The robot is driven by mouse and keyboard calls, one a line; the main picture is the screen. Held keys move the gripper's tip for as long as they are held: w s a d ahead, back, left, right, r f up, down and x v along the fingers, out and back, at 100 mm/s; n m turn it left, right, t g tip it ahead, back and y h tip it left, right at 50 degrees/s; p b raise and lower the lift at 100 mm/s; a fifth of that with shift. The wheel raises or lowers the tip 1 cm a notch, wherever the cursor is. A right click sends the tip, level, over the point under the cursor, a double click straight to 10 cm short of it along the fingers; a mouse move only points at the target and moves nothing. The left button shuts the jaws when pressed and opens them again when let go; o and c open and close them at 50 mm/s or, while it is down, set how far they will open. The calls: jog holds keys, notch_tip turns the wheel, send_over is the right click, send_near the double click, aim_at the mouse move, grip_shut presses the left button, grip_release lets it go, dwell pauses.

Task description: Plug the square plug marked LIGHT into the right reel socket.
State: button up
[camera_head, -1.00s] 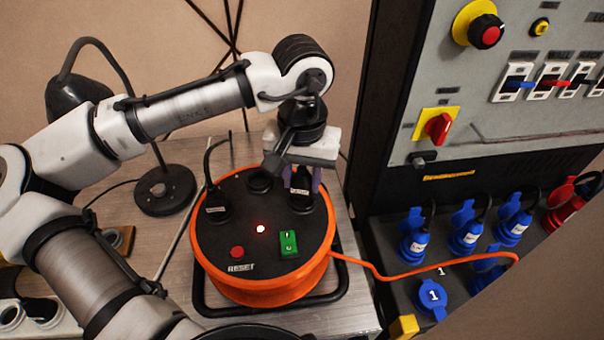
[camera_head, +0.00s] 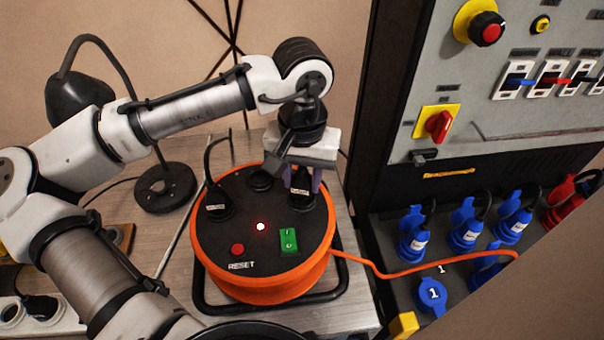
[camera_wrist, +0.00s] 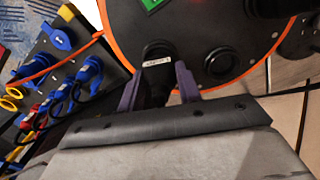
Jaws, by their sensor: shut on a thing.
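The orange cable reel (camera_head: 262,288) stands on the table with a black top. My gripper (camera_head: 301,190) points down over the reel's right socket, with its purple fingers shut on a black plug (camera_head: 300,201) with a small white label. The wrist view shows the same plug (camera_wrist: 158,76) between the fingers (camera_wrist: 158,90), its end at the right socket. The label is too small to read, and I cannot tell whether the plug is fully seated. The right socket is mostly hidden beneath the plug.
Another black plug (camera_head: 217,203) sits in the reel's left socket. The rear socket (camera_head: 260,180) is empty. A green switch (camera_head: 288,240) and red reset button (camera_head: 237,249) are on the reel top. A lamp (camera_head: 165,188) stands behind left; a power cabinet (camera_head: 480,170) stands right.

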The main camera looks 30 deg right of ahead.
jog(key=shift+f+b, duration=0.4)
jog(key=shift+f, duration=0.3)
jog(key=o, duration=1.6)
jog(key=shift+c, duration=0.2)
jog(key=shift+r, duration=0.15)
jog(key=shift+r+p, duration=2.9)
jog(key=shift+p, duration=0.05)
